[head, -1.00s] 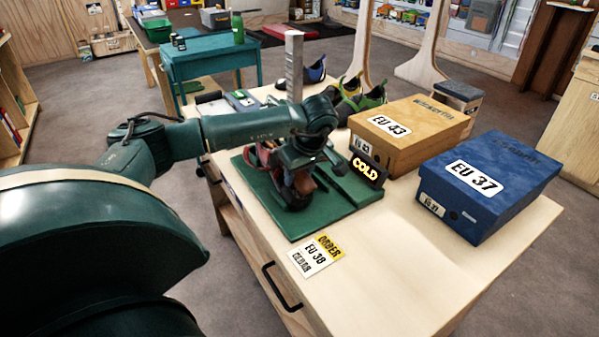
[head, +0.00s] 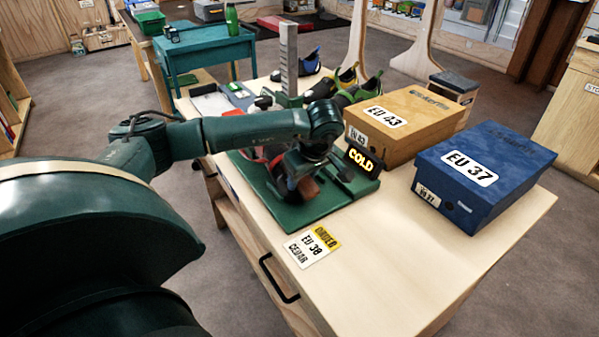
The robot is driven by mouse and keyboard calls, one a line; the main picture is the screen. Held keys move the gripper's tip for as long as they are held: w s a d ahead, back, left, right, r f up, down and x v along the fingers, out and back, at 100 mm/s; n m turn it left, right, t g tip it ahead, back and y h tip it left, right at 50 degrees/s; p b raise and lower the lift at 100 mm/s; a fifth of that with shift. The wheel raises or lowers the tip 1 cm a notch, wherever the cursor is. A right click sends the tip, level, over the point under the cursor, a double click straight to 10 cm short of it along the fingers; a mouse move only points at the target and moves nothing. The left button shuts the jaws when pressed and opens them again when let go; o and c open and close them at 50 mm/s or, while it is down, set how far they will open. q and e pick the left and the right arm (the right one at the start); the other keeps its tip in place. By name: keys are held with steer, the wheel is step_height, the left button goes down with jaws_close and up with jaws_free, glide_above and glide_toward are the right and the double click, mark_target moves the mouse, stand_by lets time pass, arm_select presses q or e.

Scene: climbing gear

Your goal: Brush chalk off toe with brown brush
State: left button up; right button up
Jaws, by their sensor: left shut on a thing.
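My left gripper (head: 304,172) is over the green fitting board (head: 325,205) on the wooden table, pointing down. It is shut on a brown thing (head: 309,189), which looks like the brown brush; my wrist hides most of it. A red and dark climbing shoe (head: 277,161) is partly visible on the board, behind and beside the gripper. Its toe is largely hidden, and I cannot see any chalk or tell whether the brush touches it. My right gripper is not in view.
A black "COLD" sign (head: 361,162) stands close right of the gripper. A grey upright post (head: 289,60) rises behind. An orange EU 43 box (head: 398,145) and a blue EU 37 box (head: 485,185) stand to the right.

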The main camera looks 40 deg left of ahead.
arm_select(q)
steer(key=shift+s+d+f, duration=0.2)
steer(key=shift+d+f, duration=0.1)
steer(key=shift+d, duration=0.25)
steer(key=shift+s+d+f, duration=0.15)
steer(key=shift+d+f, duration=0.15)
steer(key=shift+d, duration=0.25)
steer(key=shift+f+b, duration=0.15)
steer(key=shift+b, duration=0.15)
steer(key=shift+w+a+r, duration=0.15)
steer(key=shift+a+r, duration=0.05)
steer(key=shift+a, duration=0.3)
steer(key=shift+w+a+r, duration=0.15)
steer(key=shift+a, duration=0.35)
steer(key=shift+w+a+r, duration=0.15)
steer(key=shift+a+r, duration=0.05)
steer(key=shift+a, duration=0.3)
steer(key=shift+w+a+r, duration=0.2)
steer(key=shift+a+r, duration=0.1)
steer(key=shift+a, duration=0.4)
steer(key=shift+w+a+r, duration=0.2)
steer(key=shift+a+r, duration=0.1)
steer(key=shift+a, duration=0.4)
steer(key=shift+r, duration=0.1)
steer(key=shift+p+v, duration=2.5)
steer(key=shift+v, duration=0.45)
steer(key=shift+d, duration=0.1)
